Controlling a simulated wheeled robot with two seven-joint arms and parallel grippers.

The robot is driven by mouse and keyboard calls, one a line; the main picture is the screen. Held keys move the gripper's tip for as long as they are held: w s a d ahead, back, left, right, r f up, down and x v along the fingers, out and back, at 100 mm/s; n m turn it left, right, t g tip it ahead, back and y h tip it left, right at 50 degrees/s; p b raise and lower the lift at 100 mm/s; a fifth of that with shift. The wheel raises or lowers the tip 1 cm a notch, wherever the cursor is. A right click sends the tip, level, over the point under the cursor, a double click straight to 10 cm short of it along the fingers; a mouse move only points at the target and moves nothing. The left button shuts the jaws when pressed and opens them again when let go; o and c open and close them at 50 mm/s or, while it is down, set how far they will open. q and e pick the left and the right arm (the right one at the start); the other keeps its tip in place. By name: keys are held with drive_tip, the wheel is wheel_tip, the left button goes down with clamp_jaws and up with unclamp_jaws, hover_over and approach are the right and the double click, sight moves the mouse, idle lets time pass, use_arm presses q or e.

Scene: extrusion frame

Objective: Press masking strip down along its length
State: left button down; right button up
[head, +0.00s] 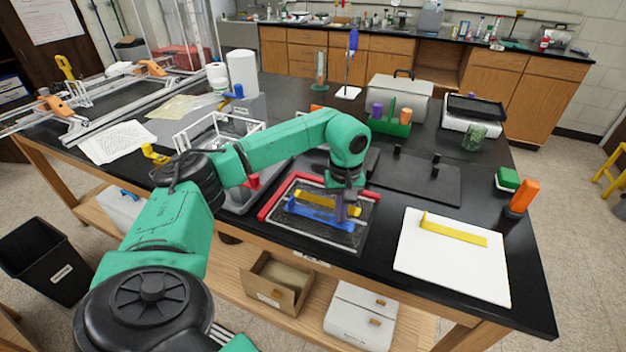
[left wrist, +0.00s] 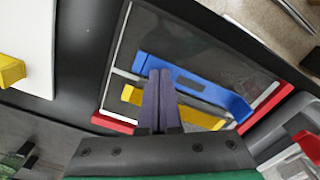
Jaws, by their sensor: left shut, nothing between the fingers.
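A dark panel with a red and white edge (head: 363,225) lies near the table's front. A blue strip (head: 308,212) and a yellow strip (head: 312,199) lie across it, roughly parallel. I cannot tell which one is the masking strip. In the left wrist view the blue strip (left wrist: 208,86) has an upturned right end, and the yellow strip (left wrist: 200,118) passes partly behind my fingers. My left gripper (head: 342,216) is over the panel, shut and empty, pointing down. In the wrist view its fingertips (left wrist: 160,72) overlap the blue strip; contact is unclear. My right gripper is out of view.
A white board (head: 440,262) with another yellow strip (head: 460,234) lies to the right. A black plate with pegs (head: 425,180) lies behind the panel. A grey tray and wire rack (head: 215,130) stand left. An orange block (head: 523,195) stands at the right edge.

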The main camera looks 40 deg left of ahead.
sight(304, 212)
use_arm(q)
drive_tip(key=shift+f, duration=0.3)
idle(0.7)
drive_tip(key=shift+r+p, duration=0.55)
drive_tip(key=shift+r, duration=0.2)
drive_tip(key=shift+s+a, duration=0.15)
drive_tip(key=shift+a, duration=0.45)
drive_tip(key=shift+s+a+b, duration=0.2)
drive_tip(key=shift+s+a, duration=0.3)
drive_tip(key=shift+a, duration=0.8)
drive_tip(key=shift+s+a+b, duration=0.25)
drive_tip(key=shift+s+a, duration=0.2)
drive_tip(key=shift+a, duration=0.9)
drive_tip(key=shift+s+a+b, duration=0.2)
drive_tip(key=shift+s+a, duration=0.3)
drive_tip(key=shift+a, duration=0.8)
drive_tip(key=shift+f+b, duration=0.45)
drive_tip(key=shift+f, duration=0.3)
